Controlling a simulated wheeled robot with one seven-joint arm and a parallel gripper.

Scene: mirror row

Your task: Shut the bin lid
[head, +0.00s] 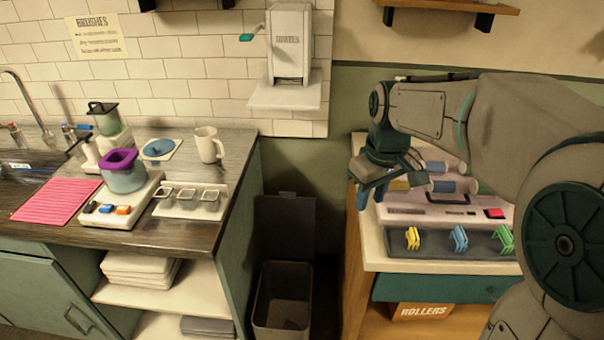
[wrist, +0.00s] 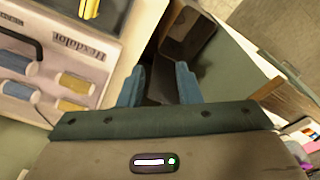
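The dark grey bin (head: 282,305) stands on the floor in the gap between the two counters. Its lid (head: 285,225) is open, raised upright behind the bin against the wall. My gripper (head: 371,192) is above the left edge of the right-hand counter, higher than the bin and to its right, touching neither bin nor lid. In the wrist view the blue fingers of my gripper (wrist: 159,78) are apart with nothing between them.
The right counter (head: 375,255) holds a tray of coloured clips (head: 459,241) and a case with rollers close beneath my arm. The left counter (head: 190,236) carries a mug (head: 209,145), pots and small trays. A white dispenser (head: 288,50) hangs above the gap.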

